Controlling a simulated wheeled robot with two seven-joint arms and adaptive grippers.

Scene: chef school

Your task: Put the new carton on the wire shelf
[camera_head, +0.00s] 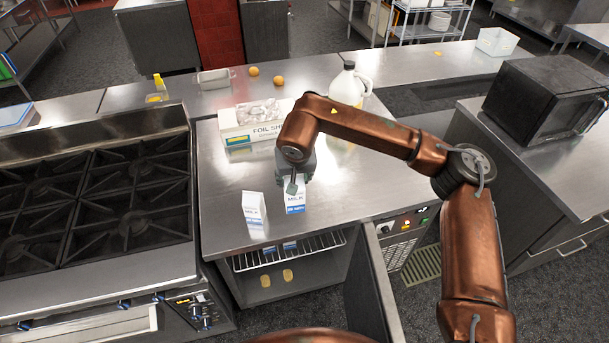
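Two white-and-blue milk cartons stand upright on the steel counter: the left carton (254,209) is clear of the gripper, and the right carton (295,202) is under my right gripper (292,187). The gripper points down at the top of the right carton. Its fingers partly cover that top, and I cannot tell whether they are closed on it. The wire shelf (310,246) is in the open cabinet below the counter's front edge. Small blue-and-white things (267,250) show on it, mostly hidden by the counter. My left gripper is not in view.
The cabinet door (370,290) stands open to the right of the shelf. Two beige items (288,276) lie lower inside. A foil box (250,124) and a large jug (349,84) stand behind the cartons. A stove (95,210) is at the left.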

